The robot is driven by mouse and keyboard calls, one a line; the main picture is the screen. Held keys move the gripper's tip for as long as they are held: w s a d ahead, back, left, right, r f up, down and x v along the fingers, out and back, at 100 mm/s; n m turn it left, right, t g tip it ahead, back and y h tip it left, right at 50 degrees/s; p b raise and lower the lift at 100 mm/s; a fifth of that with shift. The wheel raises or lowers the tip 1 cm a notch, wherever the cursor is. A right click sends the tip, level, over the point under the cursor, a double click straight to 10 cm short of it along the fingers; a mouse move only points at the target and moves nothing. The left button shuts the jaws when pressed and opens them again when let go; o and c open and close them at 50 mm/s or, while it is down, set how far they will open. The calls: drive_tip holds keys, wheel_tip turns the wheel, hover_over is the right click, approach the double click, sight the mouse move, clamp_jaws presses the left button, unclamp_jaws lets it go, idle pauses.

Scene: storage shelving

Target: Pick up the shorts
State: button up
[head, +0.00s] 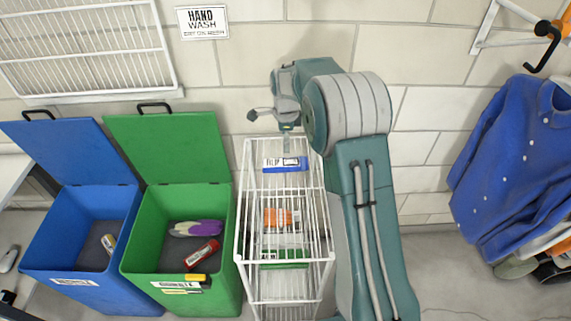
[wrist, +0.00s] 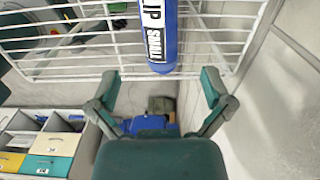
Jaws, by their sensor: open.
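I cannot pick out any shorts for certain in either view. My gripper (head: 272,114) is raised above the back of a white wire rack (head: 243,205) in the head view. In the wrist view my gripper (wrist: 160,78) has its two fingers spread wide, one each side, with nothing held between them. A blue labelled piece (wrist: 157,35) on the wire rack lies beyond and between the fingers. A blue shape (wrist: 145,124) shows lower down, partly hidden by my gripper; I cannot tell what it is.
Open green (head: 225,260) and blue (head: 60,250) bins stand left of the rack; the green one holds a purple-grey item (head: 197,228) and a red item (head: 202,251). A blue buttoned garment (head: 515,170) hangs at right. Drawers (wrist: 48,165) show at lower left.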

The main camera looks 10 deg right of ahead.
sight(285, 159)
drive_tip(key=f, duration=0.5)
drive_tip(key=shift+a+f, duration=0.15)
drive_tip(key=shift+a, duration=0.1)
drive_tip(key=f, duration=0.5)
drive_tip(key=shift+w+d, duration=0.15)
drive_tip(key=shift+w, duration=0.05)
drive_tip(key=c, duration=1.1)
